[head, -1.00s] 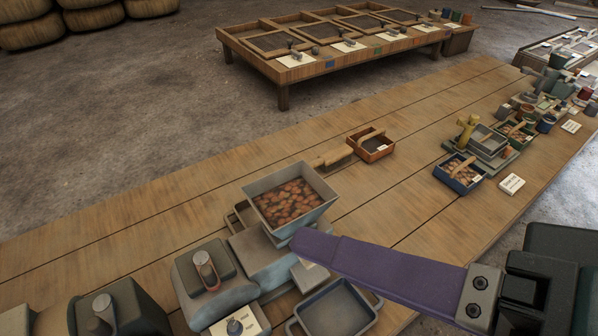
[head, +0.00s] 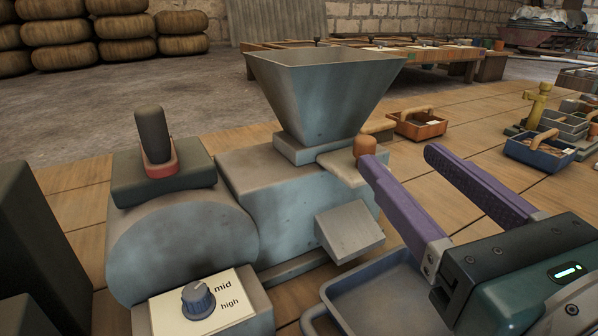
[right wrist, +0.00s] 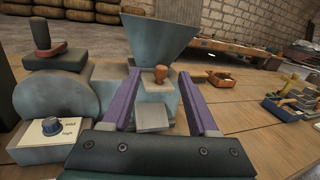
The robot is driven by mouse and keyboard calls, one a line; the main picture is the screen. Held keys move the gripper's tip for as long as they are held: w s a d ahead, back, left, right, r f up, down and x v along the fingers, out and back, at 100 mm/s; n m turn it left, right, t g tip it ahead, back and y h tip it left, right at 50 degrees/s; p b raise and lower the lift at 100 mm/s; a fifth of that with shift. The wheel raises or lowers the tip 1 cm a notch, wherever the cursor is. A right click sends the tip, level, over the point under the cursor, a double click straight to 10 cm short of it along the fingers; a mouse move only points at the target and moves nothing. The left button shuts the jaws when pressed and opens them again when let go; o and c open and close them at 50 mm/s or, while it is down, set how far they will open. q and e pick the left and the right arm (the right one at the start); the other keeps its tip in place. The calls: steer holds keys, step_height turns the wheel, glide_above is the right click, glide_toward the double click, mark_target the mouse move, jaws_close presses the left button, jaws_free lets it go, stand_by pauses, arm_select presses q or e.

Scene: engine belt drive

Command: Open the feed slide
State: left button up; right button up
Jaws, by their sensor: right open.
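The grey feed machine (head: 265,190) stands on the wooden table with a flared hopper (head: 325,95) on top. Below the hopper, the flat feed slide (head: 340,169) sticks out toward the right and carries a round orange-brown knob (head: 365,145). The knob also shows in the right wrist view (right wrist: 160,74), between the finger lines. My right gripper (head: 400,158) is open, its purple fingers pointing at the slide. In the head view the nearer fingertip overlaps the area just below the knob; whether it touches cannot be told. My left gripper is not in view.
A grey tray (head: 385,308) sits below the chute (head: 349,231). A dial (head: 198,300) and a red-based lever (head: 155,145) are on the machine's left. An orange crate (head: 418,126) and a blue crate (head: 541,152) stand behind my right gripper on the table.

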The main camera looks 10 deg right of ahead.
mark_target(370, 148)
steer(key=shift+m+h, duration=0.3)
steer(key=shift+m, duration=0.4)
steer(key=w, duration=0.3)
steer(key=w+f, duration=0.1)
steer(key=w, duration=0.3)
steer(key=w+f, duration=0.1)
steer(key=w, duration=0.2)
steer(key=shift+w+f, duration=0.1)
steer(key=shift+w, duration=0.05)
jaws_close()
stand_by(0.6)
